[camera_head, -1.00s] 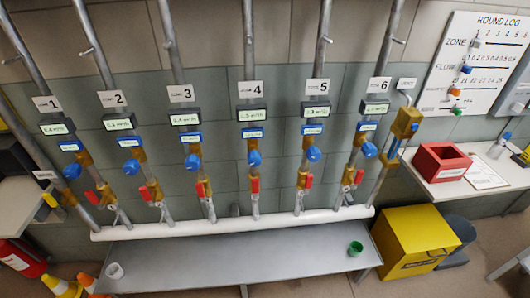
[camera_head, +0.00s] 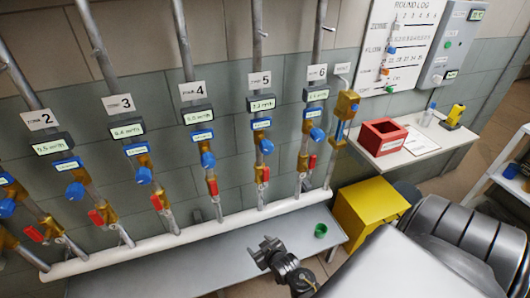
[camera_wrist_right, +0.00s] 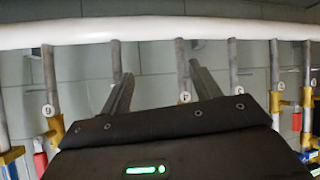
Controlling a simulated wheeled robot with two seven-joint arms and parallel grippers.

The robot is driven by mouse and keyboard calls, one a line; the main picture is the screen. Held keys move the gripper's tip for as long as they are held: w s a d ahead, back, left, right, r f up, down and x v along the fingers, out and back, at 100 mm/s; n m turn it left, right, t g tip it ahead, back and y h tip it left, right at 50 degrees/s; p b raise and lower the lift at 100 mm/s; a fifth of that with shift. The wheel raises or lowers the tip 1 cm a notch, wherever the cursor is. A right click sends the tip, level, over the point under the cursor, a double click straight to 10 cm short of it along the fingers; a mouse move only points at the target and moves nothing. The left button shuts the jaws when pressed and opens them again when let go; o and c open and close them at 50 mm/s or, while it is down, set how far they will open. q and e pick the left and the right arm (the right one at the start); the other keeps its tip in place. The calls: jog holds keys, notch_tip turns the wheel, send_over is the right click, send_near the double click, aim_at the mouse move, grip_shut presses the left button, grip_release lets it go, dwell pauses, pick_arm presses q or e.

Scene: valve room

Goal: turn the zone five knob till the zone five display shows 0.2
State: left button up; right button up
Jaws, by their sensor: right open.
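The zone five display (camera_head: 262,103) is a dark box with a pale screen under the sign marked 5 in the head view. Its digits are too small to read surely. The blue zone five knob (camera_head: 266,146) sits below it on a brass valve, with nothing touching it. My right gripper (camera_head: 268,245) is in front of the grey bench, well below the knob. Its two fingers stand apart and empty in the right wrist view (camera_wrist_right: 158,72). The knob cannot be picked out surely in that view. My left gripper is out of view.
Neighbouring zones four (camera_head: 208,160) and six (camera_head: 317,134) have similar blue knobs. Red handles sit lower on the pipes. A white horizontal pipe (camera_head: 215,227) runs above the bench (camera_head: 185,270). A green cup (camera_head: 321,230) and yellow box (camera_head: 365,212) stand right of my gripper.

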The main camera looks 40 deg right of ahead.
jog(key=w+d+r+m+t+h, duration=0.1)
jog(key=w+d+r+t, duration=0.15)
jog(key=r, duration=0.65)
jog(key=w+d+r+t+h, duration=0.15)
jog(key=d+r, duration=0.25)
jog(key=r, duration=0.4)
jog(key=m+t+h, duration=0.1)
jog(key=t+h, duration=0.1)
jog(key=h, duration=0.1)
send_near(268, 151)
jog(key=shift+y, duration=0.25)
jog(key=p+x, duration=0.1)
jog(key=x, duration=1)
jog(key=shift+w+d+p, duration=0.3)
jog(key=shift+w+p, duration=0.05)
jog(key=shift+p, duration=0.05)
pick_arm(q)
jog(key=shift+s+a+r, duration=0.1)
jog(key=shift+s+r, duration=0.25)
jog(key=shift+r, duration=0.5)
